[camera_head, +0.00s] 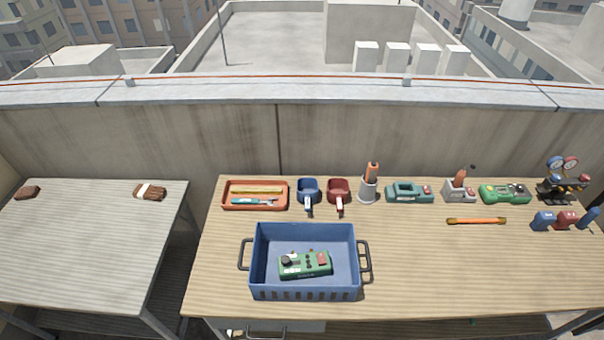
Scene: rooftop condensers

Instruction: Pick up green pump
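A green device with a black knob and a red part (304,265), which looks like a green pump, lies inside the blue crate (258,284) near the front of the wooden table. A second green device (505,193) with a red part stands at the back right of the same table. A teal device with a handle (410,192) stands left of it. I cannot tell for sure which one is the pump.
The crate has dark side handles (365,262). An orange tray (223,200), a blue scoop-like item (308,188), a red one (338,188), a grey cup (368,190) and gauges (556,185) line the back. An orange bar (476,221) lies right. The front right table is clear.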

